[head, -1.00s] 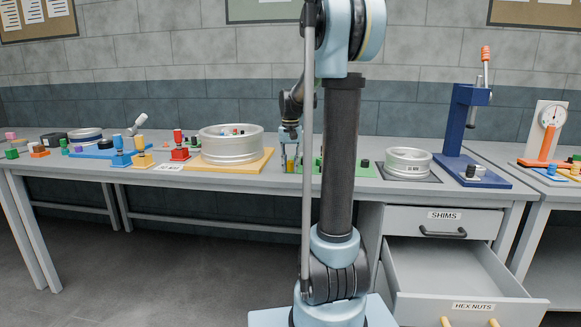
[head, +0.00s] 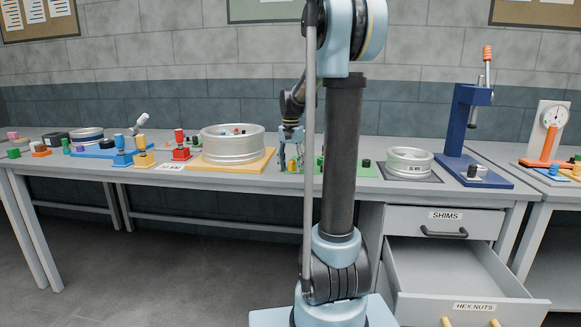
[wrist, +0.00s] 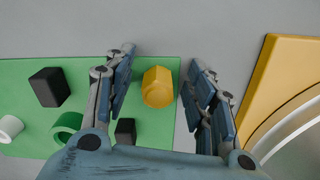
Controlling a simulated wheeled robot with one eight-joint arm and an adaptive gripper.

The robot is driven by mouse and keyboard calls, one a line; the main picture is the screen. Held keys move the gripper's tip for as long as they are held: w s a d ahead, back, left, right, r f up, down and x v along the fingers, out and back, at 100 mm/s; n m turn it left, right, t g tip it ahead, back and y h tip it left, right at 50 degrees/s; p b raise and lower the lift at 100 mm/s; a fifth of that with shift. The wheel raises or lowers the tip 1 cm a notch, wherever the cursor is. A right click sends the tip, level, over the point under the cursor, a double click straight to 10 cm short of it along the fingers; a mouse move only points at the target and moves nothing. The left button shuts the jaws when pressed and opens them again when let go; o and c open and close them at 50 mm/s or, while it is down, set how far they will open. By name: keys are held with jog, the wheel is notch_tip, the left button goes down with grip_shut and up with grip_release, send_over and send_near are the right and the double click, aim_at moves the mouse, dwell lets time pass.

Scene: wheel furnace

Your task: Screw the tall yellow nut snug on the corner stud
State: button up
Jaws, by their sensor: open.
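The yellow nut (wrist: 157,87) is a hexagonal piece that stands at the corner of a green plate (wrist: 90,140) in the wrist view. Its top looks closed, and no stud shows above it, so I cannot tell how far down it sits. My gripper (wrist: 161,57) is open, with one finger on each side of the nut and a visible gap to both. In the head view my gripper (head: 291,154) points down at the bench, and the nut (head: 292,166) shows low between the fingers. My column partly hides the green plate there.
A black block (wrist: 47,87), a smaller dark block (wrist: 125,131), a green ring (wrist: 67,127) and a white ring (wrist: 10,128) are on the plate. A yellow board (wrist: 285,70) with a metal wheel lies close on the right. Below the bench, a drawer (head: 455,270) hangs open.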

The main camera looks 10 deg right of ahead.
aim_at(291, 161)
notch_tip(291, 161, up, 11)
jog(key=s+f+n, duration=0.1)
jog(key=s+f, duration=0.2)
jog(key=s, duration=0.3)
jog(key=s+f+n+t, duration=0.1)
jog(key=s+f, duration=0.1)
jog(key=s, duration=0.4)
jog(key=s+f+n, duration=0.1)
jog(key=s+f, duration=0.2)
jog(key=s, duration=0.4)
jog(key=s+d+f+n+t, duration=0.1)
jog(key=s+f+n, duration=0.2)
jog(key=s+f, duration=1.1)
notch_tip(291, 161, down, 2)
jog(key=shift+s+f, duration=0.1)
jog(key=shift+s, duration=0.3)
jog(key=shift+w+f, duration=0.2)
jog(key=shift+w, duration=0.25)
jog(key=shift+c, duration=0.5)
